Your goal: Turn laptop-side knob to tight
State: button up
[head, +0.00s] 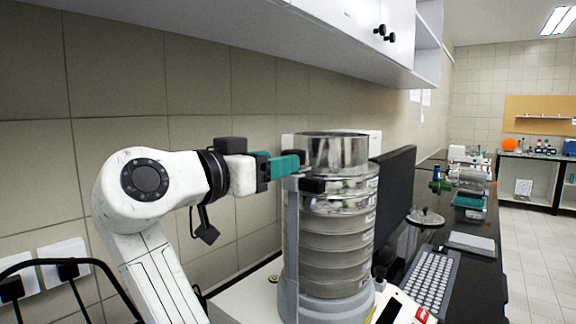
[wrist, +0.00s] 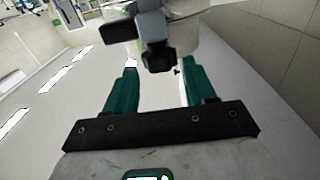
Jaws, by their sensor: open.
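The sieve shaker holds a stack of round metal sieves (head: 335,235) between grey upright posts (head: 292,235). A black knob (head: 312,185) sits at the top of the front post, and a second dark knob shows just behind the teal fingertips. I cannot tell for sure which is the laptop-side knob. My gripper (head: 298,163) reaches in from the left at the height of the top sieve. In the wrist view my gripper (wrist: 160,78) has its teal fingers apart, with a black knob (wrist: 158,58) just beyond and between the tips. No contact is clear.
A dark screen (head: 395,195) and a keyboard (head: 432,280) stand right of the shaker on the black bench. White wall cabinets (head: 350,35) hang above. The tiled wall (head: 240,120) is close behind the arm. Bottles and small equipment (head: 472,180) stand farther along.

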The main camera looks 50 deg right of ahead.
jog(key=shift+a+b, duration=0.35)
jog(key=shift+a, duration=2)
